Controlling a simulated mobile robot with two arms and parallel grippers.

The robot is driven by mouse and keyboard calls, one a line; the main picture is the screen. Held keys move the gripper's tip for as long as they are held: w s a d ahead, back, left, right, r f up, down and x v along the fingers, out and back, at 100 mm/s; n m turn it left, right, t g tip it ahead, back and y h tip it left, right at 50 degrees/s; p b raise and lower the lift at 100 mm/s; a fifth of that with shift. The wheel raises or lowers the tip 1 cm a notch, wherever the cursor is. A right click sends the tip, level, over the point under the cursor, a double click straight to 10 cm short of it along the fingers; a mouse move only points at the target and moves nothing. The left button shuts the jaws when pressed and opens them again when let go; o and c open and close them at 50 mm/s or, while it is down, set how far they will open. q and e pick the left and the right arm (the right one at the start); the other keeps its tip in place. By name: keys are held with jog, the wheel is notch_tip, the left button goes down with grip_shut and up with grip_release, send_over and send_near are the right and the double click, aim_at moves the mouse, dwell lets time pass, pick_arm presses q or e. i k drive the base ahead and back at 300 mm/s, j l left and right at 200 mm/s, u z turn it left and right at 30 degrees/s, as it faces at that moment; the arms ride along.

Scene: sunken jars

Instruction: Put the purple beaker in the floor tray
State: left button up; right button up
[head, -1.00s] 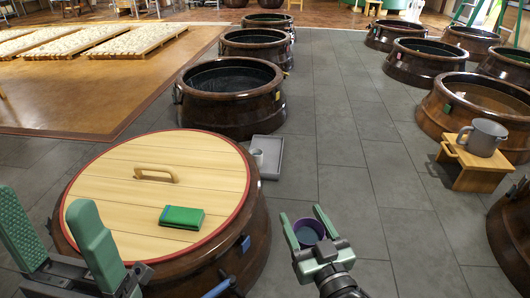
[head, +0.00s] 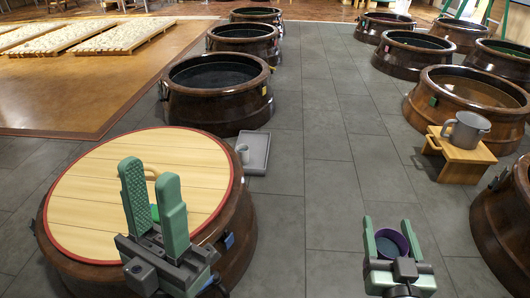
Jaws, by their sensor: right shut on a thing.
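The purple beaker (head: 393,240) is upright between the fingers of my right gripper (head: 387,226), which is shut on it, at the lower right of the head view. I look down into its open top. The grey floor tray (head: 259,150) lies on the stone floor beside the lidded jar, further off and to the left of the beaker. A small pale cup (head: 242,153) stands in its left part. My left gripper (head: 150,176) is open and empty, with its fingers up, in front of the jar's lid in the picture.
The wooden lid (head: 85,190) covers the near left jar; a green object (head: 155,212) on it is mostly hidden by my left gripper. Dark jars line both sides. A grey jug (head: 466,130) stands on a wooden stool (head: 458,165). The floor between is clear.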

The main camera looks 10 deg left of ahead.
aim_at(253, 144)
jog(key=i+l+z, duration=0.1)
jog(key=i+l, duration=0.15)
jog(key=l, duration=0.2)
jog(key=i+l+z, duration=0.1)
jog(key=i+l, duration=0.15)
jog(key=l, duration=0.2)
jog(key=i+l+z, duration=0.1)
jog(key=i+l, duration=0.2)
jog(key=i+l+u, duration=0.1)
jog(key=i, duration=0.35)
jog(key=i+l+u, duration=0.1)
jog(key=i, duration=0.35)
jog(key=i+l+u, duration=0.1)
jog(key=i, duration=0.3)
jog(key=i+u, duration=0.8)
jog(key=i+l+u, duration=0.4)
jog(key=i+u, duration=0.6)
jog(key=u, duration=0.15)
jog(key=i+l+u, duration=0.2)
jog(key=u, duration=0.2)
jog(key=i, duration=0.05)
